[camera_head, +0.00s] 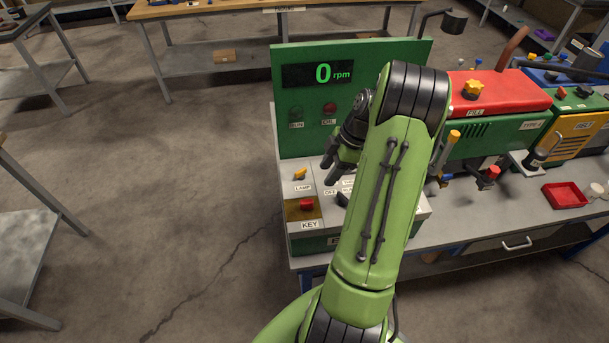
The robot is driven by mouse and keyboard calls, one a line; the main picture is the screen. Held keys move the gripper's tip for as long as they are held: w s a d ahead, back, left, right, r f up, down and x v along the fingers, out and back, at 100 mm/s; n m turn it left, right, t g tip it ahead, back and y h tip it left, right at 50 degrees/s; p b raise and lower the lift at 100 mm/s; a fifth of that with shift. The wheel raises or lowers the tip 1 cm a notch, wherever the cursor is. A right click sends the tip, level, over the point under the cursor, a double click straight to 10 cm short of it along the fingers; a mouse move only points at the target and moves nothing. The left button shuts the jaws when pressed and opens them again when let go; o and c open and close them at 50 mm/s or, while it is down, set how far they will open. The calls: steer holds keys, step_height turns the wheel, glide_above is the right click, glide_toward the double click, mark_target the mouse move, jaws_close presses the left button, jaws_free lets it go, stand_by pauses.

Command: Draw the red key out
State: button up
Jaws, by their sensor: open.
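The red key (306,204) sits in a brass-coloured plate (301,212) at the front left of the control box, above a label reading KEY. My gripper (331,172) is open, with its dark fingers pointing down over the control box, behind and to the right of the key. It is apart from the key. My green arm crosses the middle of the view and hides part of the box to the right.
A yellow lamp switch (299,173) lies just behind the key. The green panel (340,95) reads 0 rpm and stands upright behind. A black knob (343,197) is right of the key, partly hidden. A red-topped machine (500,91) and red tray (565,195) stand right.

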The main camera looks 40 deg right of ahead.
mark_target(309, 200)
steer(key=x, duration=1.4)
steer(key=shift+f, duration=0.15)
steer(key=shift+c, duration=0.5)
jaws_close()
